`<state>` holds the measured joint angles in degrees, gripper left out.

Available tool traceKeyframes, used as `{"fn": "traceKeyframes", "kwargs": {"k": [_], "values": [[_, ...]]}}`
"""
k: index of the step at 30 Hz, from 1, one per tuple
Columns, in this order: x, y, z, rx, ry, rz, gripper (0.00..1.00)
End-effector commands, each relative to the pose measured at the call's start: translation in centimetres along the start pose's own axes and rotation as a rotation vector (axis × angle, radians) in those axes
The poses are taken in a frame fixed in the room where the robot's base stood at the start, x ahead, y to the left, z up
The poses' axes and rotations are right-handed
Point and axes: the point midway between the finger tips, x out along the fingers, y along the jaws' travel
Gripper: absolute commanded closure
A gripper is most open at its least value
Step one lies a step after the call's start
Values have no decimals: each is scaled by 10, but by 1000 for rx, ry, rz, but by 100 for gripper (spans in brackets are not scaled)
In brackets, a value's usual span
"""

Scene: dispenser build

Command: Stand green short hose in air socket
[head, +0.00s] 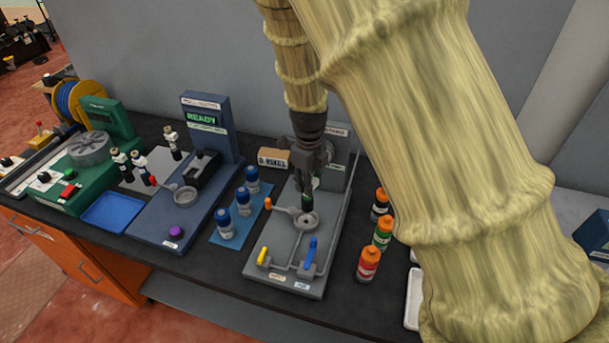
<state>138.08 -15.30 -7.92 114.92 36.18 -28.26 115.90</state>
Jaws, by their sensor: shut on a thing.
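My gripper (309,186) points down over the grey build plate (262,248) and is shut on a small dark piece with a trace of green, apparently the green short hose (308,203). The piece hangs roughly upright just above or at a round grey cup (307,221) on the plate. I cannot tell whether it touches the cup. The air socket cannot be told for certain; a label on the plate is too small to read. A yellow lever (263,256) and a blue lever (310,249) stand at the plate's front.
Farther left is a blue station (172,215) reading READY. My arm hides much of the right side.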

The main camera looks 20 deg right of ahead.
Motion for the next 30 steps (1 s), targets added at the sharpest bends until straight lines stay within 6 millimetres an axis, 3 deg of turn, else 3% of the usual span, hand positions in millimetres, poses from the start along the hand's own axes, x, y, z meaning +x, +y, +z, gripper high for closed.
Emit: {"fn": "traceKeyframes", "kwargs": {"k": [8,24,30], "values": [[9,3,4,9,-1,0,100],[52,2,2,11,-1,1,100],[58,2,2,12,-2,0,100]]}}
